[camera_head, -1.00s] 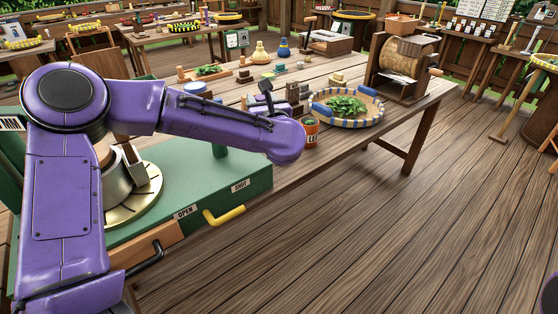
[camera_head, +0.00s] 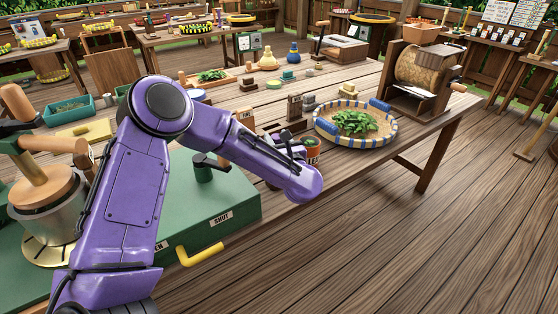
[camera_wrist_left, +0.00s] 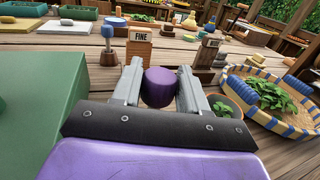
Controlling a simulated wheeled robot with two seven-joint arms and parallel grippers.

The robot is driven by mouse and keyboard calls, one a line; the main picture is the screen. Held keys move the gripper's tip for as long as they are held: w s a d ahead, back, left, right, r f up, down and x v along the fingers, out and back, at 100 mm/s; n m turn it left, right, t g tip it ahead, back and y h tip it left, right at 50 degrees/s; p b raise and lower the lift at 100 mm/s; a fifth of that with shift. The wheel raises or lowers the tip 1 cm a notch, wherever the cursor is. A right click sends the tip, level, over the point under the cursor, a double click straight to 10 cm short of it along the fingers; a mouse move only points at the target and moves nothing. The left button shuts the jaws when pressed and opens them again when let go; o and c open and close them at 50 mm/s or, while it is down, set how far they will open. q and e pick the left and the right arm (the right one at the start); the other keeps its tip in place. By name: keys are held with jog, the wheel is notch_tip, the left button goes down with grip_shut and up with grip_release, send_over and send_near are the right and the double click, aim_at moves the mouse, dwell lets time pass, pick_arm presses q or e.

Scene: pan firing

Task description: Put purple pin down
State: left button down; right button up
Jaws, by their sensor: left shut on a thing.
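The purple pin (camera_wrist_left: 160,88) shows in the left wrist view as a short rounded cylinder, with its top towards the camera. My left gripper (camera_wrist_left: 161,72) is shut on it, one grey finger on each side. The pin is over the wooden table, near the block signed FINE (camera_wrist_left: 139,46); whether its lower end touches the wood is hidden. In the head view my purple left forearm reaches over the table's front edge and hides the pin. The FINE block also shows there (camera_head: 244,117). My right gripper is not in view.
An orange pot (camera_head: 312,153) stands just right of the gripper. A second sign block (camera_head: 295,106) stands behind. The green box (camera_head: 235,205) with a yellow handle (camera_head: 200,255) is at the front left.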

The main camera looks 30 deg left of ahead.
pick_arm(q)
jog(key=f, duration=0.4)
jog(key=shift+s+a+f+p, duration=0.1)
jog(key=shift+a+f+p, duration=0.15)
jog(key=shift+p, duration=0.15)
jog(key=shift+d+f, duration=0.1)
jog(key=shift+f, duration=0.3)
jog(key=shift+f+b, duration=0.15)
jog(key=shift+b, duration=0.15)
jog(key=c, duration=0.6)
grip_release()
